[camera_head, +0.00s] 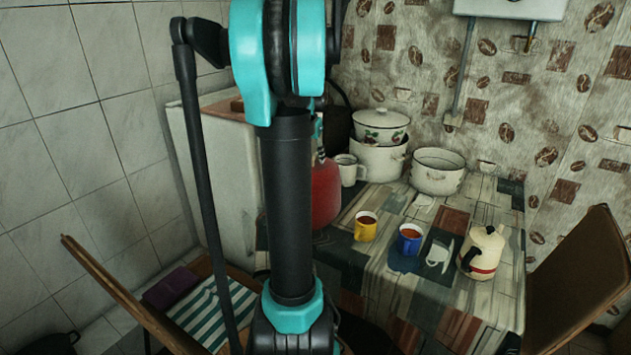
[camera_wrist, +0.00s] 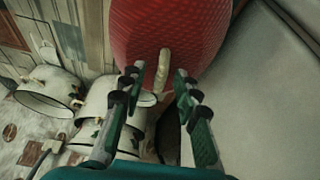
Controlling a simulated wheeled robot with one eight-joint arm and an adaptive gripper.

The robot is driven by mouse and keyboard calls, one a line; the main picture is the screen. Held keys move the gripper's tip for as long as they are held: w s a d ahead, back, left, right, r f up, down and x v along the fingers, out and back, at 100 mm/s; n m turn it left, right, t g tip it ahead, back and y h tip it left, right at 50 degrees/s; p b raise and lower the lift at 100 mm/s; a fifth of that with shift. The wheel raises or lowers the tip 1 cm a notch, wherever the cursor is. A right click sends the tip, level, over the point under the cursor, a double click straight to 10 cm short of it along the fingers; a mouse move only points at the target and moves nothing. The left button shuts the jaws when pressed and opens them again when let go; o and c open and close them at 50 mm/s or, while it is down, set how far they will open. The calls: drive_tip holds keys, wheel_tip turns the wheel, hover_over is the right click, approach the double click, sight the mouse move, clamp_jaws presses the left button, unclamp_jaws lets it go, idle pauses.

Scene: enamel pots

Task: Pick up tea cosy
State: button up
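The tea cosy (camera_head: 326,192) is red and stands at the left end of the table, partly hidden behind my arm in the head view. In the wrist view the tea cosy (camera_wrist: 185,28) shows a quilted red surface with a pale loop (camera_wrist: 162,72) on its top. My gripper (camera_wrist: 156,84) is open, with one finger on each side of the loop. Gaps show between the fingers and the loop, and I cannot tell whether the tips touch the red cloth. The gripper's fingers are mostly hidden by my arm in the head view.
The table (camera_head: 430,298) holds a white mug (camera_head: 349,171), a yellow cup (camera_head: 366,226), a blue cup (camera_head: 410,239), a cream kettle (camera_head: 481,252) and enamel pots (camera_head: 438,171) at the back. A white cabinet (camera_head: 225,175) stands left; wooden chairs (camera_head: 585,280) flank the table.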

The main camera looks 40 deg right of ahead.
clamp_jaws()
drive_tip(key=shift+r, duration=0.15)
